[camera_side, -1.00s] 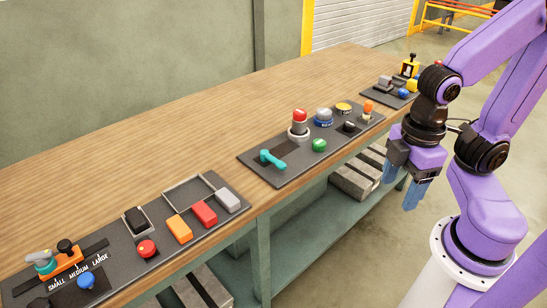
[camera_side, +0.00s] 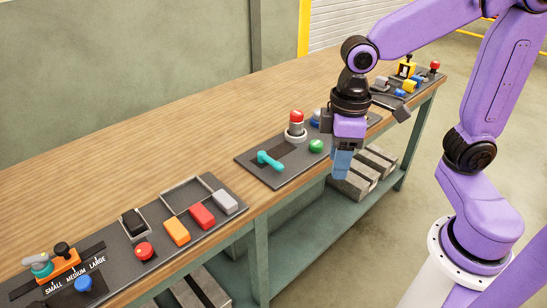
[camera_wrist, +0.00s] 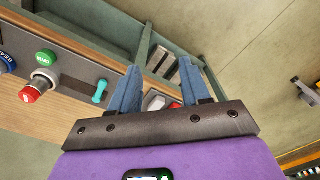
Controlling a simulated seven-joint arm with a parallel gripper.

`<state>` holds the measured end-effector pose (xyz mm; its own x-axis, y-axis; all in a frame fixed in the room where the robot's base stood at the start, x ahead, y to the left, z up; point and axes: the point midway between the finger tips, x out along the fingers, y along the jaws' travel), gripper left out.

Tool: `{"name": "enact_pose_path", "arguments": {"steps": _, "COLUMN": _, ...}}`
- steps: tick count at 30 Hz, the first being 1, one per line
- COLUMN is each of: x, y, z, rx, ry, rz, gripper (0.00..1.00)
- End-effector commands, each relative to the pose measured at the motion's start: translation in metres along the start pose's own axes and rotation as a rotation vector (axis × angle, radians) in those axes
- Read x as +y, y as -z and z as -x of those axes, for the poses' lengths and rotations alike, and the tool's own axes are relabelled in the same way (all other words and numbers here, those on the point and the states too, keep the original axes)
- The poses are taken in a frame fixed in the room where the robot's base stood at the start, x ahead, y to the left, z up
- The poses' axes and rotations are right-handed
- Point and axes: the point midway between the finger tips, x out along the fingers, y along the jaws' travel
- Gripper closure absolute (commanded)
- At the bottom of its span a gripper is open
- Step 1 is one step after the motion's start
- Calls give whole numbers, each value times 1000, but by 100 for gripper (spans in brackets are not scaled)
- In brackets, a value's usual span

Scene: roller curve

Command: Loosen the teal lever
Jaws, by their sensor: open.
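The teal lever (camera_side: 270,160) lies on the middle dark panel (camera_side: 270,181), left of the red-topped post and the green button. It also shows in the wrist view (camera_wrist: 100,91), left of my fingers. My gripper (camera_side: 342,166) is in front of the bench edge, to the right of the lever and apart from it.
Close to the lever stand a red-topped post (camera_side: 296,124) and a green button (camera_side: 316,146). The left panel holds orange and red blocks (camera_side: 202,215), a grey block (camera_side: 225,202) and a red button (camera_side: 144,250). Bare wood (camera_side: 180,145) lies behind the panels.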

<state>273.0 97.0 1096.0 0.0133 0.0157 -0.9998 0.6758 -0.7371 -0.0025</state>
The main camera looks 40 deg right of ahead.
Motion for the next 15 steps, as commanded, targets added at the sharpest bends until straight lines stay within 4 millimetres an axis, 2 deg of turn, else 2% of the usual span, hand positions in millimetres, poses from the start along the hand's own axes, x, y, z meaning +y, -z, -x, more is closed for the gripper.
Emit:
{"name": "enact_pose_path", "arguments": {"steps": 1, "x": 12, "y": 18, "z": 1, "rx": -3, "ry": -1, "rz": -58, "gripper": 53}}
{"name": "enact_pose_path", "arguments": {"steps": 6, "x": 56, "y": 67, "z": 4, "rx": -9, "ry": -5, "rz": -247, "gripper": 53}}
{"name": "enact_pose_path", "arguments": {"steps": 12, "x": 120, "y": 113, "z": 2, "rx": -14, "ry": -7, "rz": -468, "gripper": 53}}
{"name": "enact_pose_path", "arguments": {"steps": 15, "x": 154, "y": 128, "z": -1, "rx": -16, "ry": -8, "rz": -571, "gripper": 53}}
